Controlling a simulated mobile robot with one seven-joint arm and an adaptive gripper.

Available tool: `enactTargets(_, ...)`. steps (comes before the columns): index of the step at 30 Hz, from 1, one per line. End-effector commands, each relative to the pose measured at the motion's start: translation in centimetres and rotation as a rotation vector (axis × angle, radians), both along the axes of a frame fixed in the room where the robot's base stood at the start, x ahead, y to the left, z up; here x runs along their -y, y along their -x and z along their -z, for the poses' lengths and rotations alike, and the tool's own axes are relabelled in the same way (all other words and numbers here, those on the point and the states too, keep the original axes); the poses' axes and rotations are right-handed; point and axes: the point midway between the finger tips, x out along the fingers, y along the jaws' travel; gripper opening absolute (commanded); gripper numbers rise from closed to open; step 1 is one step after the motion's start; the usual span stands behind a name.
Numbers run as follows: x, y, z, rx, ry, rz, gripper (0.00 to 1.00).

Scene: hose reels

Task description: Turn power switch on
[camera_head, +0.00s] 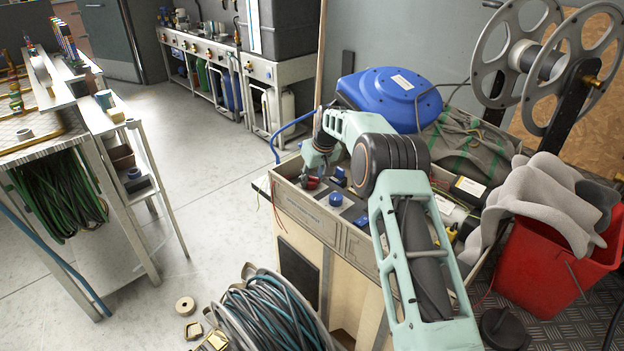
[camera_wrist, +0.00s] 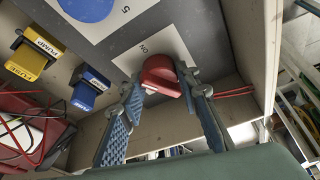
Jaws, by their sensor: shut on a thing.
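The power switch is most likely the red rotary knob (camera_wrist: 159,70) on a white marked plate (camera_wrist: 120,40) set in the grey panel. "ON"-like lettering shows on the plate. In the wrist view my gripper (camera_wrist: 163,84) has its two blue-grey fingers on either side of the knob, shut on it. In the head view my gripper (camera_head: 318,164) points down at the left end of the control box, and the red knob (camera_head: 311,183) shows just below it. The knob's exact angle is hard to read.
A blue round knob (camera_wrist: 88,6) sits on its own plate beside the red one. Yellow "PUMP" blocks (camera_wrist: 28,62) and a blue block (camera_wrist: 88,90) are nearby. The box's wooden wall (camera_wrist: 262,55) rises close to the fingers. A blue hose reel (camera_head: 388,97) stands behind my arm.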

Motion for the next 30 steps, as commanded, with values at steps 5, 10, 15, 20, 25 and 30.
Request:
enactTargets(5, -0.30, 0.04, -0.08, 0.003, 0.002, 0.104, 0.06)
enactTargets(10, -0.38, 0.08, -0.09, 0.002, 0.002, 0.231, 0.06)
enactTargets(15, -0.46, 0.08, -0.12, 0.002, 0.001, 0.346, 0.06)
enactTargets(20, -0.49, 0.07, -0.12, 0.002, 0.000, 0.432, 0.06)
enactTargets(25, -0.49, 0.03, -0.12, 0.002, -0.001, 0.489, 0.06)
enactTargets(30, -0.52, 0.02, -0.12, 0.002, -0.003, 0.514, 0.06)
